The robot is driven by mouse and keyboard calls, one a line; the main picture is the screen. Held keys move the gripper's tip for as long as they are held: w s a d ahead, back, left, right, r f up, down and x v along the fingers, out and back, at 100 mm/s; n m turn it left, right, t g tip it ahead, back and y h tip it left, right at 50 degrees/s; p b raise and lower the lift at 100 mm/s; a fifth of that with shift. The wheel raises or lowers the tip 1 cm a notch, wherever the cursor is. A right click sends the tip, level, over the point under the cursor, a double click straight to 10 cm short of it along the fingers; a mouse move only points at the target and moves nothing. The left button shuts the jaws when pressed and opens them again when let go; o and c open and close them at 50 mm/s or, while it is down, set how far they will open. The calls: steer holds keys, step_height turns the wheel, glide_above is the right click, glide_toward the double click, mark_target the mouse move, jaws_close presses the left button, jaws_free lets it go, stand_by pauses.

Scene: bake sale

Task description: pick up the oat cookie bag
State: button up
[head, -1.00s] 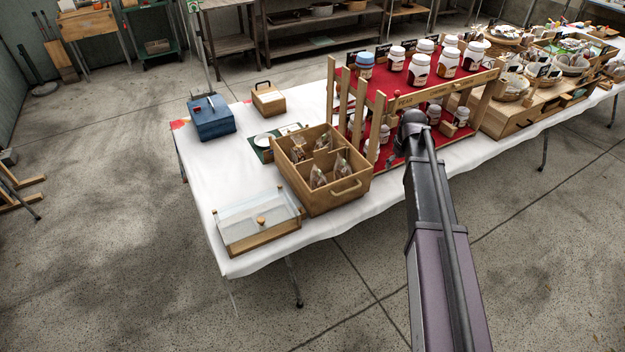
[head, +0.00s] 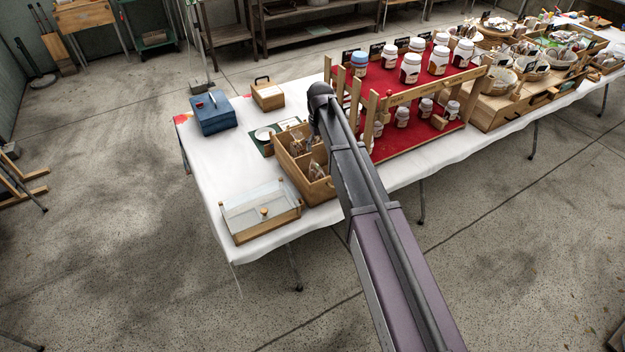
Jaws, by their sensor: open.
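A wooden divided crate (head: 291,166) stands on the white-clothed table in the head view. Small clear bags with brown contents sit in its compartments; one bag (head: 297,146) shows at the back and another (head: 315,169) nearer the front. I cannot tell which is the oat cookie bag. My arm covers the right part of the crate and any bags there. My gripper (head: 314,136) points down over the crate's back right part, with open jaws. It is small and partly hidden, and I see no bag held in it.
A two-tier red rack (head: 410,95) with several white-lidded jars stands close to the right of my arm. A clear-lidded box (head: 262,212) sits at the table's front left. A blue box (head: 213,113) and a small wooden box (head: 268,95) stand behind.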

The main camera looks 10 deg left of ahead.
mark_target(318, 171)
steer(key=shift+d+f, duration=0.1)
stand_by(0.3)
step_height(318, 171, down, 8)
steer(key=b, duration=0.8)
steer(key=shift+f+b, duration=0.25)
steer(key=shift+b, duration=0.05)
steer(key=shift+s+f+b, duration=0.1)
steer(key=shift+f+b, duration=2.5)
steer(key=c, duration=0.9)
